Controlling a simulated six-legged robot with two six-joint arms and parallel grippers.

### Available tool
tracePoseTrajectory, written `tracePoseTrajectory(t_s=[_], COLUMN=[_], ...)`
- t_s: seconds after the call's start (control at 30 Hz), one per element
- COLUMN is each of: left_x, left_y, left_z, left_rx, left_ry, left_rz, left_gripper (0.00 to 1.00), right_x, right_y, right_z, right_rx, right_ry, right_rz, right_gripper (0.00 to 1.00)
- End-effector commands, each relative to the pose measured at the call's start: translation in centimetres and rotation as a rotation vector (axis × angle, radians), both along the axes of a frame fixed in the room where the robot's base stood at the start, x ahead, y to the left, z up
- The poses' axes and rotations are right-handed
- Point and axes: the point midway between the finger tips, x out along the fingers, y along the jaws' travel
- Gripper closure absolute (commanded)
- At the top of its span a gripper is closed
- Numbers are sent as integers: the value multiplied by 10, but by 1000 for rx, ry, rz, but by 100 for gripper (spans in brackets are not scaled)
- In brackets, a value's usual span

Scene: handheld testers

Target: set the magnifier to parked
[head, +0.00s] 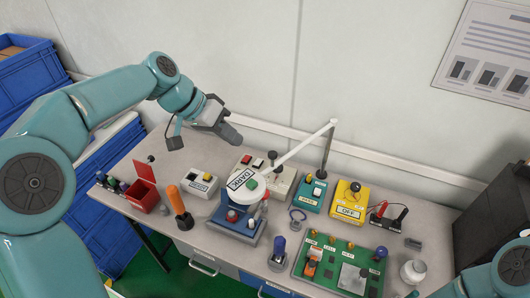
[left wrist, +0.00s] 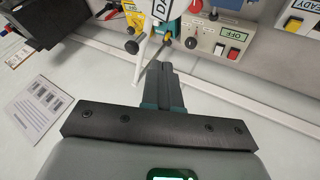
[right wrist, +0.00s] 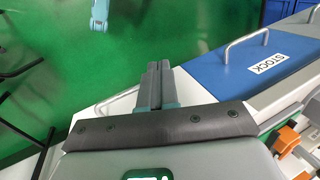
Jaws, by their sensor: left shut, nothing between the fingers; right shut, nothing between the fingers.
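The magnifier (head: 297,148) has a white arm on a dark upright post at the back of the bench. In the left wrist view part of a white arm (left wrist: 141,62) and a cut-off label show beyond the fingers. My left gripper (head: 236,138) is shut and empty, above the back left of the bench, left of the magnifier and apart from it. My right gripper (right wrist: 158,68) is shut and empty over the green floor beside the bench drawers.
An orange-handled tool (head: 176,202), a red bin (head: 143,195) and a beige switch box (head: 199,183) stand left of the head. A yellow box (head: 348,202) and a green board (head: 338,264) lie right. A blue STOCK drawer (right wrist: 255,45) is near my right gripper.

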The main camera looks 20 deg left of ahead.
Motion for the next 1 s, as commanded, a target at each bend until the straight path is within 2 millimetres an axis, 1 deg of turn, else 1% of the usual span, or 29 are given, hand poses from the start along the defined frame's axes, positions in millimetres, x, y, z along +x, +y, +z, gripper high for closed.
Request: tracePoseTrajectory(t_s=[0.03, 0.3, 0.4, 0.5, 0.6, 1.0], left_x=[2, 19, 17, 16, 16, 17], left_y=[-7, -37, -54, -65, -72, -75], left_z=[-10, -55, -51, -52, -53, -54], left_rx=[-2, 0, 0, 0, 0, 0], left_ry=[6, 5, 1, 1, 2, 1], left_rz=[-4, -3, -5, -3, -1, 0], left_gripper=[100, 100, 100, 100, 100, 100], right_x=[0, 0, 0, 0, 0, 0], right_y=[0, 0, 0, 0, 0, 0], right_z=[1, 6, 12, 15, 16, 16], right_rx=[0, 0, 0, 0, 0, 0], right_ry=[0, 0, 0, 0, -1, 0], right_rz=[0, 0, 0, 0, 0, 0], right_gripper=[100, 100, 100, 100, 100, 100])
